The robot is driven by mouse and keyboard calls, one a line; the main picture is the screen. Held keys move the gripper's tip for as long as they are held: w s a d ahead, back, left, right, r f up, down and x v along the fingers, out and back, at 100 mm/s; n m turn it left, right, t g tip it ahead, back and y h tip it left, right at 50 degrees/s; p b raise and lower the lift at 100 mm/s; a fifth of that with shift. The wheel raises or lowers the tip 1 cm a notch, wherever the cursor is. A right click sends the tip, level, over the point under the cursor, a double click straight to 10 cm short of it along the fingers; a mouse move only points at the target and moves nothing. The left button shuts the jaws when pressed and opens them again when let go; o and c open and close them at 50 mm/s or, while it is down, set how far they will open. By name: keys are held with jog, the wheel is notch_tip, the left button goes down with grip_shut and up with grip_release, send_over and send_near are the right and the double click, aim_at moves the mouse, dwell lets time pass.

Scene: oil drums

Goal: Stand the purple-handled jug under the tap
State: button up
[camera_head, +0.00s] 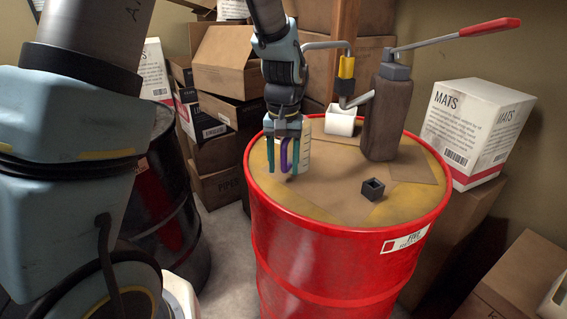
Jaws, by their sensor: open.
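The jug (304,151) is pale with dark measuring marks and stands on the left part of the red drum's top, partly hidden behind my gripper. Its purple handle (284,154) faces me. My gripper (281,160) points down, with its open teal fingers on either side of the handle; whether they touch it I cannot tell. The tap seems to be the yellow and grey fitting (346,68) on a bent pipe at the back of the drum. A white square-looking container (341,121) stands below it, right of the jug.
The red drum (335,262) has a brown pump body (382,118) with a red-tipped lever (490,27) at back right. A small dark open box (373,188) sits front right on the top. Cartons (228,62) crowd behind; a dark drum (170,205) stands left.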

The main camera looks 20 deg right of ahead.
notch_tip(320, 180, up, 11)
jog(key=shift+a+f+b, duration=0.1)
jog(key=shift+b, duration=0.75)
jog(key=s+a+f+n, duration=0.1)
jog(key=a+f, duration=0.3)
jog(key=a, duration=0.9)
jog(key=s+a+f+n+t, duration=0.1)
jog(key=a+f+n, duration=0.2)
jog(key=a, duration=1.1)
jog(key=shift+s+a+f+n+t, duration=0.2)
jog(key=shift+f+n+t, duration=0.1)
jog(key=shift+f, duration=0.35)
